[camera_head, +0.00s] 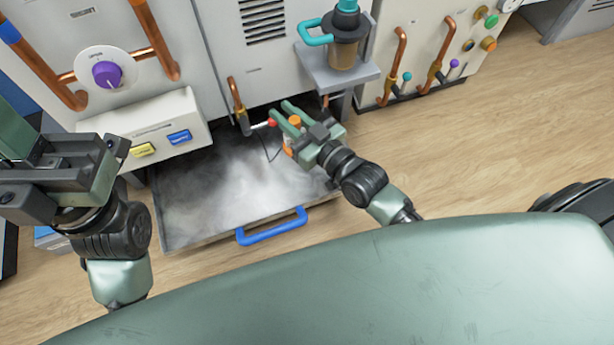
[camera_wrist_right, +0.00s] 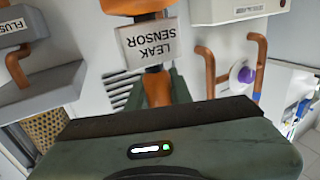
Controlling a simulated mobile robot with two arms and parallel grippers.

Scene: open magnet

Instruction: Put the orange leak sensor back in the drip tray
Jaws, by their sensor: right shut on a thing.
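The orange leak sensor (camera_head: 295,120) is in my right gripper (camera_head: 287,118), over the back right part of the drip tray. In the right wrist view its white LEAK SENSOR label (camera_wrist_right: 150,42) shows upside down, with the orange body (camera_wrist_right: 157,88) below it at the gripper. The drip tray (camera_head: 195,205) is a wide, shallow metal tray, pulled out, with a blue handle (camera_head: 272,227) in front. Whitish mist covers much of its floor. My left gripper (camera_head: 85,165) is apart from the tray, at the left; its finger gap is unclear.
A small red-tipped valve lever (camera_head: 271,122) and copper pipe (camera_head: 236,95) are close to the right gripper. A grey shelf (camera_head: 335,75) with a teal-handled jug (camera_head: 343,45) juts out above right. A box with yellow and blue buttons (camera_head: 160,137) overhangs the tray's left back.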

